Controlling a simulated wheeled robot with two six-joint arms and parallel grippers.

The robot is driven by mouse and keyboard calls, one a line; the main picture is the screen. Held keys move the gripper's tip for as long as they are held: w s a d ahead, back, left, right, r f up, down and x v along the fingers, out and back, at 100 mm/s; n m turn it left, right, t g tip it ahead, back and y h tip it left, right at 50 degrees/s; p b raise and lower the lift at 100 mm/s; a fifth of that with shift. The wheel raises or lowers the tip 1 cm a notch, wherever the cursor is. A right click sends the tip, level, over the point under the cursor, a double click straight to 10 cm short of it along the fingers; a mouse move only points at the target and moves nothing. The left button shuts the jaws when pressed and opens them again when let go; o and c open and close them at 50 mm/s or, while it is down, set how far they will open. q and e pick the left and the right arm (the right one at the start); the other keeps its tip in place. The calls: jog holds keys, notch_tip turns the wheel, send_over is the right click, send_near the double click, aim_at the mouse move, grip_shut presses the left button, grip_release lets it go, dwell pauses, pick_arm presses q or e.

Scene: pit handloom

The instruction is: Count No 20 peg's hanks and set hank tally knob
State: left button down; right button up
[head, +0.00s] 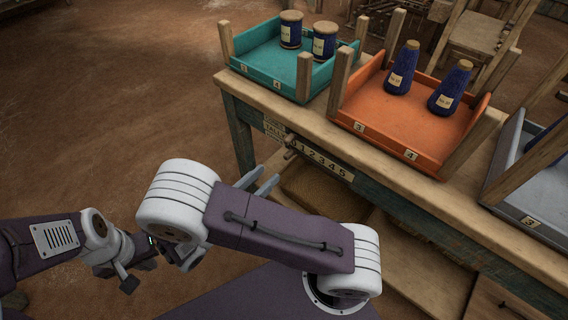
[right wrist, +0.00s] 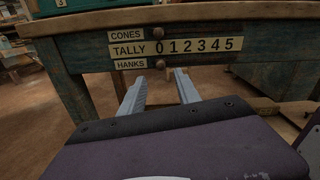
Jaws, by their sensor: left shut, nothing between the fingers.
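The tally board (right wrist: 175,47) is on the table's front apron, with rows marked CONES, TALLY 0 to 5 and HANKS. The hanks knob (right wrist: 160,64) sits below the 0, and the cones knob (right wrist: 158,33) sits above the 0. In the head view the board (head: 325,163) is partly hidden. My right gripper (right wrist: 160,88) is open and empty, its fingertips just below and in front of the hanks knob. It also shows in the head view (head: 265,182), partly behind my arm. My left gripper (head: 127,281) is shut and empty at lower left. No hanks or No 20 peg are visible.
On the table (head: 312,120) stand a teal tray (head: 262,72) with two blue spools (head: 324,41), an orange tray (head: 400,137) with two blue cones (head: 450,88), and a grey tray (head: 510,210) at right. Open floor lies to the left.

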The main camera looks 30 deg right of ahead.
aim_at(286, 155)
jog(key=b+x, duration=0.3)
jog(key=x, duration=0.6)
grip_shut()
dwell(1.1)
